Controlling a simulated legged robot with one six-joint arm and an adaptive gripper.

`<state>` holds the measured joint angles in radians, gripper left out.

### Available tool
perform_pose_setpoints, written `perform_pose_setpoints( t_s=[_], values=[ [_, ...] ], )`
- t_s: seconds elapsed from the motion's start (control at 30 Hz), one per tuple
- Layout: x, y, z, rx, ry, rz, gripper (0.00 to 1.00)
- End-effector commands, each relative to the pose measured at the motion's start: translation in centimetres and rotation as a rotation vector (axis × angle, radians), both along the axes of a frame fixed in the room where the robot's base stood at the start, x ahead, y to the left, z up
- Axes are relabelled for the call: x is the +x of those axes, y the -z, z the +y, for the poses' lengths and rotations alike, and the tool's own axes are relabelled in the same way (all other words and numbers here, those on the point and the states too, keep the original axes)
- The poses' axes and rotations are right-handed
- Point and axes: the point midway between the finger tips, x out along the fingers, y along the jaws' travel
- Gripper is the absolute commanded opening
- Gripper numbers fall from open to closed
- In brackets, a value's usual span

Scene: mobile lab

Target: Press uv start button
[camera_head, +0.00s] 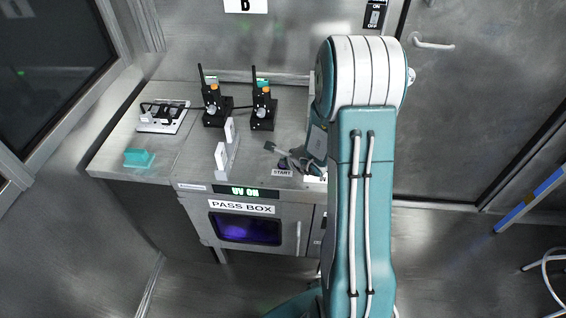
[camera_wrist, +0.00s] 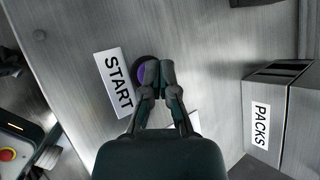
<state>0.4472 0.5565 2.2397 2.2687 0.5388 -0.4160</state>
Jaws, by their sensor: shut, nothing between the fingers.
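The start button is a dark round button with a purple face (camera_wrist: 142,74) beside a white START label (camera_wrist: 113,82) in the wrist view. My gripper (camera_wrist: 157,72) is shut and empty, its fingertips over the right part of the button and hiding that part. I cannot tell whether they touch it. In the head view, my gripper (camera_head: 283,157) is at the top front edge of the pass box (camera_head: 195,215), just above the START label (camera_head: 282,172). The green display (camera_head: 248,192) appears to read UV ON, and the window (camera_head: 245,229) glows purple.
Two black devices with orange knobs (camera_head: 212,92) (camera_head: 263,92) stand behind on the counter. A white upright holder (camera_head: 222,156), a teal block (camera_head: 139,157) and a white rack (camera_head: 162,118) are to the left. A PACKS box (camera_wrist: 263,118) is right in the wrist view.

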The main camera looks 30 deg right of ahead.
Motion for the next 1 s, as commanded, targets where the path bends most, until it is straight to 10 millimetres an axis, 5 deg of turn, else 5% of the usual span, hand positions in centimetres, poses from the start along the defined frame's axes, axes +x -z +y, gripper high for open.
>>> perform_pose_setpoints(
  t_s=[1.0],
  values=[
    [-0.1,-1.9,-0.1,0.001,0.001,0.001,0.0]
  ],
)
